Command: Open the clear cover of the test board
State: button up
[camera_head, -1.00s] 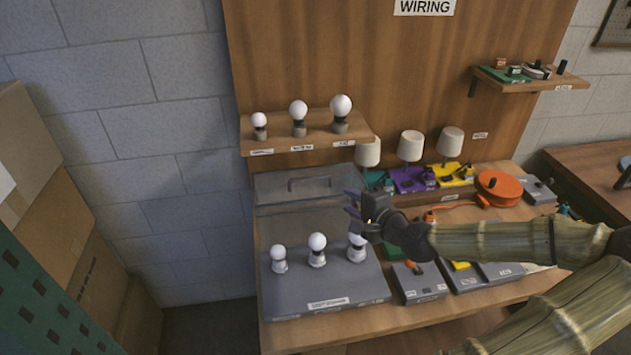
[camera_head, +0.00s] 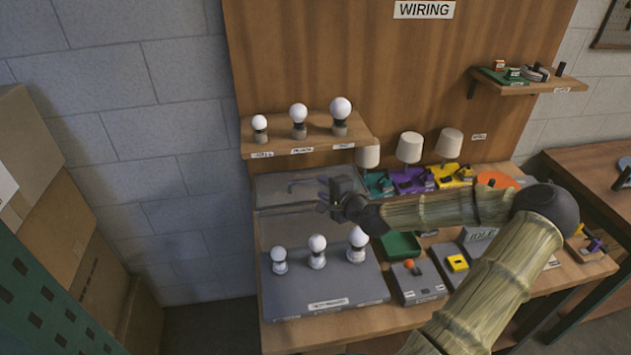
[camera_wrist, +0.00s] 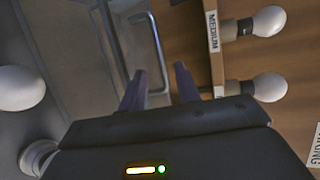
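The test board (camera_head: 345,302) is a grey box at the bench's left end, with three white bulbs in sockets on top. Its clear cover (camera_head: 268,190) shows as a see-through panel behind the bulbs, below the bulb shelf, and looks raised at the back. The cover's grey bar handle (camera_head: 300,183) is partly hidden by my gripper (camera_head: 325,198). In the wrist view, the handle (camera_wrist: 157,50) runs down towards my gripper (camera_wrist: 160,85). Its fingers are apart, with the handle's lower end near the gap. I cannot tell whether they touch it.
A wooden shelf (camera_head: 285,149) with three bulbs is just above the cover. Lamps with white shades (camera_head: 409,147) stand to the right. A green tray (camera_head: 402,246) and grey switch boxes (camera_head: 420,284) lie right of the board. My forearm reaches over the bench.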

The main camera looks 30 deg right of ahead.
aim_at(312, 181)
jog(key=x, duration=0.4)
jog(key=shift+w+a+p, duration=0.1)
jog(key=shift+w+p, duration=0.15)
jog(key=shift+p, duration=0.15)
jog(key=shift+w+d+f, duration=0.2)
jog(key=shift+w, duration=0.1)
jog(key=shift+w+a, duration=0.1)
jog(key=shift+a, duration=0.2)
grip_shut()
